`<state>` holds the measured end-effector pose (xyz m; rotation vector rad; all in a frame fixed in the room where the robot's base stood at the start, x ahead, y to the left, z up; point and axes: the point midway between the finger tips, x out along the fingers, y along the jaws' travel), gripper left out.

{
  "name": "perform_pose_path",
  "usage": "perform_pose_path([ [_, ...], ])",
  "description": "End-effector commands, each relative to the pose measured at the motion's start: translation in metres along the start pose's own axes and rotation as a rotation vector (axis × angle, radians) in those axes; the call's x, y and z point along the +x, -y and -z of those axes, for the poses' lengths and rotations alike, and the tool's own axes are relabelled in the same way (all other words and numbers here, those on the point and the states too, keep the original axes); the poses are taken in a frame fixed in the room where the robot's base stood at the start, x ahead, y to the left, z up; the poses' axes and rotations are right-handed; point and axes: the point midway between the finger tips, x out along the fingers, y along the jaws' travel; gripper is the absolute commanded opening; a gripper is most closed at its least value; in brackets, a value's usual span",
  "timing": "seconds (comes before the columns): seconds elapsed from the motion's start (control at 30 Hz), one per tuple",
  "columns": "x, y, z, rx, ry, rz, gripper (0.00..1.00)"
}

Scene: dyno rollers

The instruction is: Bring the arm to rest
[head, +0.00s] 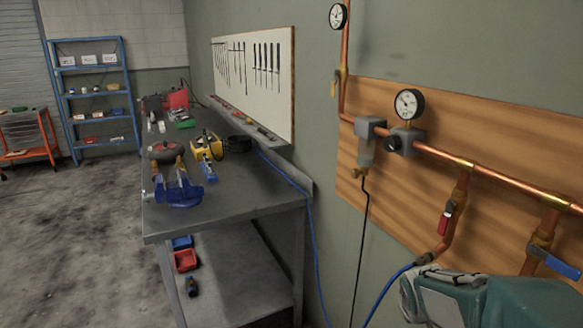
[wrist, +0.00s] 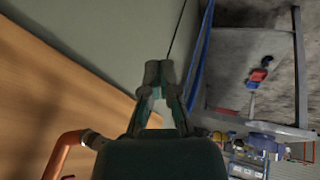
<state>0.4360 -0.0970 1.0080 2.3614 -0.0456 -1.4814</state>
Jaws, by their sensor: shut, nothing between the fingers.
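My gripper (wrist: 158,72) shows in the wrist view, with its two dark teal fingers together at the tips. It is shut and empty. The grey-green wall and the wooden panel (wrist: 60,75) lie beyond it, and it appears apart from both. In the head view, a teal part of my arm fills the lower right corner, in front of the wall and below the copper pipes (head: 450,160). The fingertips cannot be made out clearly there.
A red-handled valve (head: 447,217), a blue-handled valve (head: 560,263) and a blue hose (head: 385,290) are close to my arm. A pressure gauge (head: 409,104) sits above. A grey workbench (head: 240,205) with tools stands left of centre. Open floor (head: 80,250) lies farther left.

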Motion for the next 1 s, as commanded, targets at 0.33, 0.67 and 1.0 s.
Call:
perform_pose_path([
  [0.33,-0.111,0.039,-0.035,0.163,-0.027,0.064,0.00],
  [0.67,-0.179,0.082,-0.086,0.269,-0.043,0.181,0.00],
  [1.0,-0.188,0.091,-0.098,0.287,-0.039,0.210,0.00],
])
